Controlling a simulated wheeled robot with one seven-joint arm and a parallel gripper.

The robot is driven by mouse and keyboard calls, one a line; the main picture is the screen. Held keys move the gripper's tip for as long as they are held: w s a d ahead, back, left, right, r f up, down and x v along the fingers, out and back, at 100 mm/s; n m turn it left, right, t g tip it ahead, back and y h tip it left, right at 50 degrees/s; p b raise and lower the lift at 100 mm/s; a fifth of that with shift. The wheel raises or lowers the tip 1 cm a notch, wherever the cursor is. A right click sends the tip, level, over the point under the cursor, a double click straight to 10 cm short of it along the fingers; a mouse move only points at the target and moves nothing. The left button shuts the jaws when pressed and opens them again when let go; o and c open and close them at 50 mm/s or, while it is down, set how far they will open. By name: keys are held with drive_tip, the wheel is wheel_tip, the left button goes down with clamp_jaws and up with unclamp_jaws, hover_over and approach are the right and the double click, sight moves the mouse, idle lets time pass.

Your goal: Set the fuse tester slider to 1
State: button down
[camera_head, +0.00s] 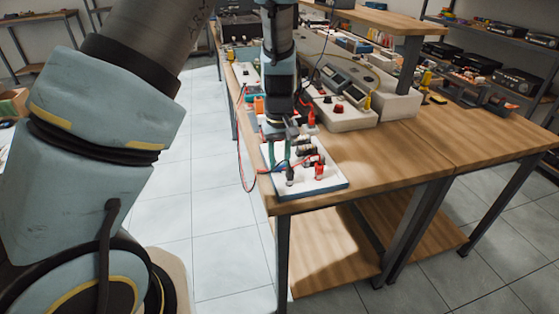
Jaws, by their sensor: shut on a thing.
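The fuse tester appears to be the white board with a blue edge (325,186) at the near left corner of the wooden bench. It carries black cylindrical parts (305,150) and a red part (319,170) at its right side. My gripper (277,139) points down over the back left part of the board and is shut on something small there. What it holds is hidden by the fingers and too small to make out, so I cannot tell if it is the slider. The slider's scale and the mark 1 cannot be read.
The wooden bench (400,160) is clear to the right of the board. A white-cased instrument (345,117) stands behind it. Red and blue wires (241,165) hang over the left bench edge. Shelves with equipment (480,62) stand at the back right.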

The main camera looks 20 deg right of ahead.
drive_tip(key=w, duration=0.3)
drive_tip(key=w+d, duration=0.1)
drive_tip(key=w, duration=0.7)
drive_tip(key=shift+w+d+r, duration=0.1)
drive_tip(key=shift+w+d, duration=0.1)
drive_tip(key=c, duration=0.5)
unclamp_jaws()
wheel_tip(320, 180, up, 11)
drive_tip(key=b, duration=0.2)
drive_tip(key=shift+b, duration=0.35)
